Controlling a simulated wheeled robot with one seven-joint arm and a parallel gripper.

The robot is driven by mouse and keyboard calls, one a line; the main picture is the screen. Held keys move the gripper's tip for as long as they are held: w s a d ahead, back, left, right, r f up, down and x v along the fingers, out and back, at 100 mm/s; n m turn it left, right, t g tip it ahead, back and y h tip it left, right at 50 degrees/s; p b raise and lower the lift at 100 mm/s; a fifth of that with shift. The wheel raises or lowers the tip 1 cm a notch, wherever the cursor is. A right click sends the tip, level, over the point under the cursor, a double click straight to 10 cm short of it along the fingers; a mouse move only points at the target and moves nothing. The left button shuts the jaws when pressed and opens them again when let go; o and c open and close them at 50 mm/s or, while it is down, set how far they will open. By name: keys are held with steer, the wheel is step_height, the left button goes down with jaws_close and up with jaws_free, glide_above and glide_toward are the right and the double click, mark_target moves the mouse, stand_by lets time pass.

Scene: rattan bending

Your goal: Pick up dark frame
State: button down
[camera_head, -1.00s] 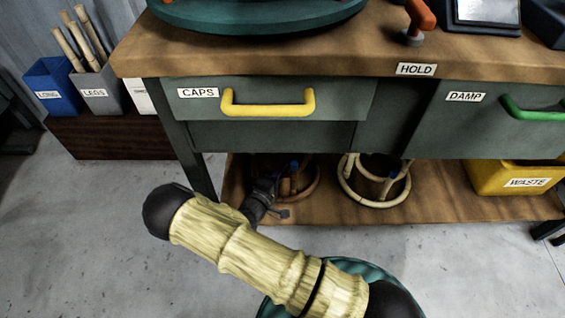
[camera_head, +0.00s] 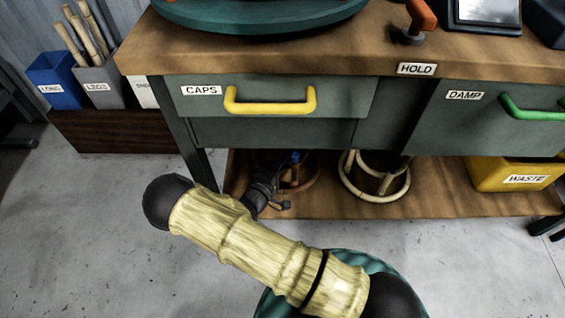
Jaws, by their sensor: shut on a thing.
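The dark frame (camera_head: 303,180), a brown rattan ring with uprights, is at the low shelf under the bench, left of a pale frame. My gripper (camera_head: 284,178) reaches under the bench at the dark frame and is shut on it. The fingers are small and in shadow, so the exact grip point is hard to see; a blue part shows at the top there. My arm covers the near left side, and the drawer front hides the frame's upper part. I cannot tell whether the frame is clear of the shelf.
The pale frame (camera_head: 348,178) stands close on the right. A yellow WASTE bin (camera_head: 490,173) is farther right on the shelf (camera_head: 430,205). The CAPS drawer (camera_head: 220,107) and bench top (camera_head: 340,62) overhang the gripper. A bench leg (camera_head: 196,160) is close on the left. Open floor lies in front.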

step_height(320, 180, up, 8)
steer(key=p, duration=0.4)
steer(key=shift+r, duration=0.2)
stand_by(0.4)
